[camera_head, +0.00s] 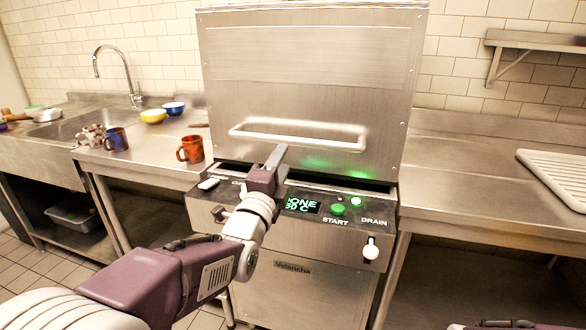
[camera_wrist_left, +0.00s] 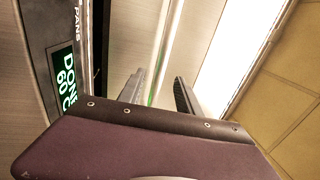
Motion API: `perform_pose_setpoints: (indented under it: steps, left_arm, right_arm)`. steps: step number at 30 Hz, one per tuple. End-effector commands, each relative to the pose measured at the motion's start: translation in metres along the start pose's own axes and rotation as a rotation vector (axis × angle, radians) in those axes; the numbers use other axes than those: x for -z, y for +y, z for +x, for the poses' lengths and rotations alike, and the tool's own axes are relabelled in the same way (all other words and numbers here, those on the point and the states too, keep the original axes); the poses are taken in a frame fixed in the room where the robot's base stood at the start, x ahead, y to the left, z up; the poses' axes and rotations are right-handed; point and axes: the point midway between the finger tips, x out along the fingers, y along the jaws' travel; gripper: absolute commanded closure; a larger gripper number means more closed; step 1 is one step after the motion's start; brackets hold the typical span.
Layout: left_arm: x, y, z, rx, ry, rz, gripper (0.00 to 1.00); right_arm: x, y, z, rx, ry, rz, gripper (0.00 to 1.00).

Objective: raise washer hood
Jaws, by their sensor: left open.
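The washer hood (camera_head: 305,80) is a large brushed-steel box above the washer's control panel (camera_head: 350,222). A dark gap shows between its lower edge and the panel. A pale horizontal bar handle (camera_head: 325,139) crosses the hood's front. My left gripper (camera_head: 277,157) is open in front of the hood, just below the handle in the head view. In the left wrist view its two dark fingers (camera_wrist_left: 160,92) point toward the hood's front, with a pale bar, seemingly the handle (camera_wrist_left: 167,50), between their lines. Contact cannot be told. My right gripper is not in view.
The panel has a green display (camera_head: 302,206), a START button (camera_head: 338,210) and a DRAIN button (camera_head: 356,201). An orange mug (camera_head: 191,150) and a blue mug (camera_head: 117,139) stand on the left counter. A white ribbed rack (camera_head: 562,172) lies on the right counter.

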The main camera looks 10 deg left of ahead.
Motion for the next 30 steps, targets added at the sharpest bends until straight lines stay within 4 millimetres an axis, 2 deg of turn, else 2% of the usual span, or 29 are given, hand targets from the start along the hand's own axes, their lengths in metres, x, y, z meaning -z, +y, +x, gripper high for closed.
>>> perform_pose_setpoints:
  steps: [5,12,18,28,30]
  left_arm:
    - [0.0,-0.002,0.007,-0.001,0.0,-0.001,0.59]
    - [0.0,-0.001,0.055,-0.002,0.0,-0.001,0.59]
    - [0.0,-0.001,0.085,-0.003,0.0,-0.002,0.59]
    - [0.0,-0.001,0.091,-0.002,0.0,-0.002,0.59]
    - [0.0,-0.001,0.091,-0.002,0.0,-0.002,0.78]
  right_arm:
    - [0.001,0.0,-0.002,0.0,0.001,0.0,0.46]
    - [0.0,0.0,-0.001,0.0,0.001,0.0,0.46]
    - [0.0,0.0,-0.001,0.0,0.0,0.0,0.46]
    - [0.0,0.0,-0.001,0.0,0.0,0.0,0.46]
    - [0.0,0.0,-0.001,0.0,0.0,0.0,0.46]
